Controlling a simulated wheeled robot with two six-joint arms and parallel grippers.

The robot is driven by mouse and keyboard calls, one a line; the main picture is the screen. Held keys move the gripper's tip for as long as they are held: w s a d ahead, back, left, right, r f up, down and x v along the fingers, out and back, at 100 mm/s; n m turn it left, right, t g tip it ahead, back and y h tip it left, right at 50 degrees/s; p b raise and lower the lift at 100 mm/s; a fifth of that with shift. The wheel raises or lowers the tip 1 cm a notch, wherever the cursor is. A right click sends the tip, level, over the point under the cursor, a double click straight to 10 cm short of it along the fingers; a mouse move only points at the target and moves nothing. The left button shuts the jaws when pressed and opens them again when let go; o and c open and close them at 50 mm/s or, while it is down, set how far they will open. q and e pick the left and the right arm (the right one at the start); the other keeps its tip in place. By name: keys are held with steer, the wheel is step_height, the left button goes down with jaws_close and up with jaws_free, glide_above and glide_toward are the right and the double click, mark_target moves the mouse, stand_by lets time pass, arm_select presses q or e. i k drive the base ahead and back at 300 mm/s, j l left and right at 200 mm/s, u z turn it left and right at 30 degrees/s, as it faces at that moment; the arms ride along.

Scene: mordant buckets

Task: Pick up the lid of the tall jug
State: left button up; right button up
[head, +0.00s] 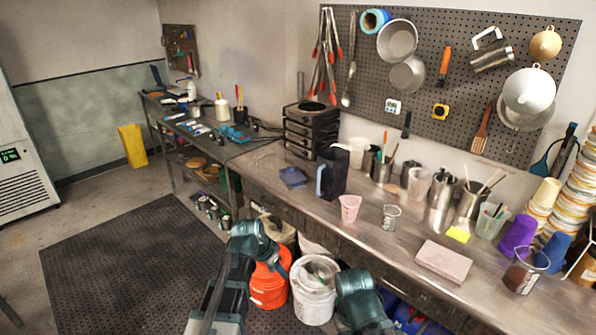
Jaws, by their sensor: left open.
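The tall jug (335,178) is dark, with a pale blue-grey handle on its left side, and stands upright on the metal bench. Its top (334,153) is dark too, and I cannot make out the lid's edge apart from the body. My left gripper (281,264) is small and dark in the head view, below and left of the jug, in front of the bench and over the orange bucket. It is open, well apart from the jug. My right arm shows at the bottom centre, but its gripper cannot be seen.
A pink cup (349,208) and a clear glass (391,217) stand just right of the jug. A blue item (293,177) lies to its left, and black stacked trays (311,130) stand behind.

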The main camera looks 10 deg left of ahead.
mark_target(289, 175)
steer(key=i+j+z, duration=0.1)
steer(key=i+j, duration=0.2)
steer(key=i+j+z, duration=0.1)
steer(key=i+j, duration=0.2)
steer(key=i+j+z, duration=0.1)
steer(key=i+j, duration=0.25)
steer(key=i+j+z, duration=0.1)
steer(key=i+j, duration=0.15)
steer(key=j, duration=0.15)
steer(key=i+j+z, duration=0.1)
steer(key=i+j, duration=0.2)
steer(key=i+j+z, duration=0.1)
steer(key=i+j, duration=0.15)
steer(key=j, duration=0.25)
steer(key=i+j+z, duration=0.15)
steer(key=j, duration=0.25)
steer(key=i+j+z, duration=0.1)
steer(key=i+j, duration=0.2)
steer(key=j, duration=0.15)
